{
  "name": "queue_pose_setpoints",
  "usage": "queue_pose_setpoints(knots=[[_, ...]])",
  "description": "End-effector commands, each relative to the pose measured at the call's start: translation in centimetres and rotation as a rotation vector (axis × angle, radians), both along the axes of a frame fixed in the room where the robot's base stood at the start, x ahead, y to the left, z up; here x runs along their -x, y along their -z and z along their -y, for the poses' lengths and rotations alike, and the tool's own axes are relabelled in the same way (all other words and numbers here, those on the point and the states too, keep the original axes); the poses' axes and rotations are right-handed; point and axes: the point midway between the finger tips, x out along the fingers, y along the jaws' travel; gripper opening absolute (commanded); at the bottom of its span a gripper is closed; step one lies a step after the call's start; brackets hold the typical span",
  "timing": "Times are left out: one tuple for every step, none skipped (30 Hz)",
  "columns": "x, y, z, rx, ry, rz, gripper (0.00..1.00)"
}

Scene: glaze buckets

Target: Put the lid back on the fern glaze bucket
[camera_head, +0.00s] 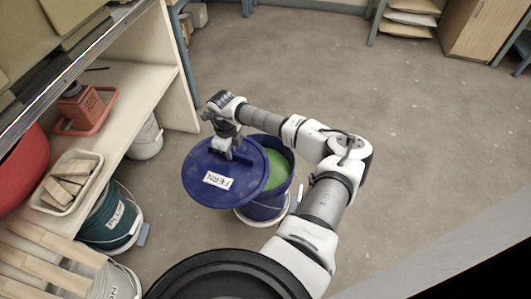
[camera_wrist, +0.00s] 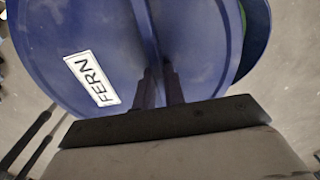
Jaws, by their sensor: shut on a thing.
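The blue lid (camera_head: 206,186) has a white FERN label. My gripper (camera_head: 232,152) is shut on it near its far right part, and I see the lid from above. In the wrist view the lid (camera_wrist: 60,45) fills much of the picture, with the dark fingers (camera_wrist: 163,90) closed on a raised ridge across its top. The blue fern bucket (camera_head: 264,208) stands on the floor with green glaze (camera_head: 275,168) showing inside. The lid overlaps the bucket's left side and sticks out well to the left. I cannot tell whether lid and rim touch.
A shelf (camera_head: 120,100) on the left holds a red tool in a tray (camera_head: 85,112) and a box of blocks (camera_head: 68,182). A teal bucket (camera_head: 108,222) and a white bucket (camera_head: 146,138) stand under it. The floor right and beyond is clear.

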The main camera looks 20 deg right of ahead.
Motion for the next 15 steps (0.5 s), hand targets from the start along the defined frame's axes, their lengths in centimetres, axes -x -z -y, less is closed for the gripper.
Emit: queue_pose_setpoints(knots=[[-0.2,0.8,0.8,-0.001,0.132,0.001,0.00],[-0.3,1.0,1.3,-0.001,0.215,0.001,0.00],[-0.4,1.2,1.9,0.000,0.325,0.000,0.00],[-0.5,1.4,2.4,-0.001,0.407,0.001,0.00],[-0.6,1.5,2.9,0.000,0.490,0.002,0.00],[-0.7,1.8,3.5,0.000,0.599,0.002,0.00],[-0.7,2.0,4.0,-0.001,0.681,0.001,0.00],[-0.8,2.1,4.5,-0.001,0.763,0.001,0.00],[-0.8,2.4,5.1,-0.001,0.871,0.000,0.00],[-0.9,2.6,5.5,-0.001,0.953,0.000,0.00],[-0.9,2.8,6.0,-0.002,1.035,0.000,0.00],[-0.9,3.0,6.7,-0.001,1.145,0.000,0.00],[-0.9,3.2,7.2,0.000,1.227,0.000,0.00],[-0.9,3.4,7.7,0.000,1.308,0.000,0.00],[-0.9,3.6,8.3,-0.001,1.415,0.001,0.00]])
